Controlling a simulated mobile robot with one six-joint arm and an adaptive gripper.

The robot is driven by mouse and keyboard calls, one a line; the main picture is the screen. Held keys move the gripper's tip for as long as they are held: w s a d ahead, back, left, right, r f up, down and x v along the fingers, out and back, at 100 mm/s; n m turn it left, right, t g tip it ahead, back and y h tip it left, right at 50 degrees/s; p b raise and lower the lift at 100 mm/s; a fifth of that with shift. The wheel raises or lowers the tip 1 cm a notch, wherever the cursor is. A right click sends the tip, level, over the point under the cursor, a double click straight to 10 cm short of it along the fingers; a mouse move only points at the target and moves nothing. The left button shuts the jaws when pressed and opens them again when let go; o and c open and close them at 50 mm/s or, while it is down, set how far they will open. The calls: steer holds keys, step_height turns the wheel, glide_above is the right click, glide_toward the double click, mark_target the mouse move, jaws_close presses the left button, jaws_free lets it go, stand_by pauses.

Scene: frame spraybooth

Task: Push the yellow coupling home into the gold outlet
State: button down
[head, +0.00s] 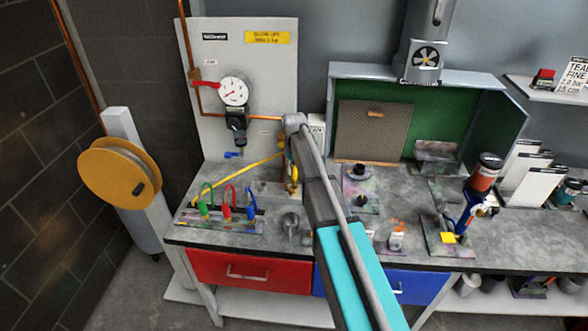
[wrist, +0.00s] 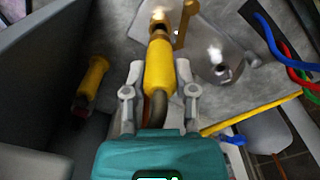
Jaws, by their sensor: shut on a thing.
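The yellow coupling (wrist: 158,66) is between the two fingers of my gripper (wrist: 159,78) in the wrist view, and the gripper is shut on it. A dark hose bends back from its near end, between the fingers. The gold outlet (wrist: 160,17) is straight ahead at the top of the wrist view. The coupling's narrow brass front end lines up with it and is at its mouth. I cannot tell how deep it sits. In the head view my arm hides the gripper and most of this spot; a small yellow part (head: 294,173) shows beside the arm.
A gold lever (wrist: 185,22) stands close to the outlet's right. A shiny metal plate (wrist: 222,58) is further right. Another yellow cylinder (wrist: 93,78) is at left. Red, green and blue hoses (head: 227,205) and a thin yellow tube (head: 240,179) are on the bench's left.

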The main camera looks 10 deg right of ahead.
steer(key=shift+f+b, duration=1.4)
steer(key=shift+f, duration=0.05)
stand_by(0.4)
steer(key=shift+c, duration=1.7)
jaws_free()
steer(key=shift+r, duration=0.2)
step_height(320, 180, up, 8)
steer(key=p, duration=0.8)
steer(key=shift+s+r+p, duration=0.1)
steer(key=shift+p, duration=0.2)
